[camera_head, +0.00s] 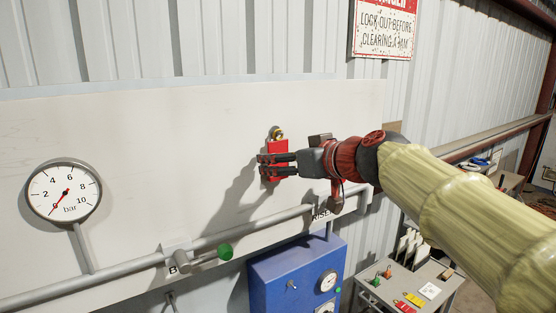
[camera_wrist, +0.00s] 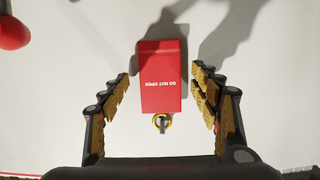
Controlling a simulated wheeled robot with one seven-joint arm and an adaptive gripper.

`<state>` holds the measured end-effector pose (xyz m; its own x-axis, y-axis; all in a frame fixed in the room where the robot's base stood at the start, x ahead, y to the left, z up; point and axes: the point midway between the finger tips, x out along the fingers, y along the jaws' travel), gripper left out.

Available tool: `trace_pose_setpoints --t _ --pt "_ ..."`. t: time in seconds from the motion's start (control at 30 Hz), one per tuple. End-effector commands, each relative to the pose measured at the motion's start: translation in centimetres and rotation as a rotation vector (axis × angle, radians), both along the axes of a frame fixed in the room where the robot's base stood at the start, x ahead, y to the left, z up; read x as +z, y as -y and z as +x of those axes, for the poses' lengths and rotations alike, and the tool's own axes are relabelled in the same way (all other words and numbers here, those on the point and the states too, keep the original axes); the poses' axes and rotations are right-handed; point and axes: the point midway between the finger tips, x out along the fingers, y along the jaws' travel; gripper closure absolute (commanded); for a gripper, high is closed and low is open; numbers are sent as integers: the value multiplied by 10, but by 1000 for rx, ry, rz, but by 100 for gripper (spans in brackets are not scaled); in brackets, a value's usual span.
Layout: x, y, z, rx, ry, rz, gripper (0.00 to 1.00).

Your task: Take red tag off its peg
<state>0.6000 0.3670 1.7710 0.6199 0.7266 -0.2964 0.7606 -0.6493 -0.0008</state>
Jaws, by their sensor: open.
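The red tag (camera_wrist: 162,85) hangs on the white board by a yellow ring (camera_wrist: 162,122) on a small peg (camera_wrist: 162,128). White lettering on it reads "DO NOT OPEN". It also shows in the head view (camera_head: 278,147), partly hidden behind my fingers. My gripper (camera_wrist: 165,95) is open, with one finger on each side of the tag and a visible gap to both. In the head view my gripper (camera_head: 277,168) is in front of the tag. Whether the fingertips reach the board cannot be told.
Below the tag a grey pipe (camera_head: 215,240) with a green-handled valve (camera_head: 224,252) runs across the board. A pressure gauge (camera_head: 63,192) is at the left. A blue box (camera_head: 290,275) and a grey cart (camera_head: 405,285) stand below.

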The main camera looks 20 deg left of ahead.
Motion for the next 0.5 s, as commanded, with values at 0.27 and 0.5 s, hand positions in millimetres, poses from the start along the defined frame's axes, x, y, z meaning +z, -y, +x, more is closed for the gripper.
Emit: trace_pose_setpoints --t 0.27,0.5 --pt "0 0 0 0 0 0 48" --pt "0 1 0 0 1 -1 62"
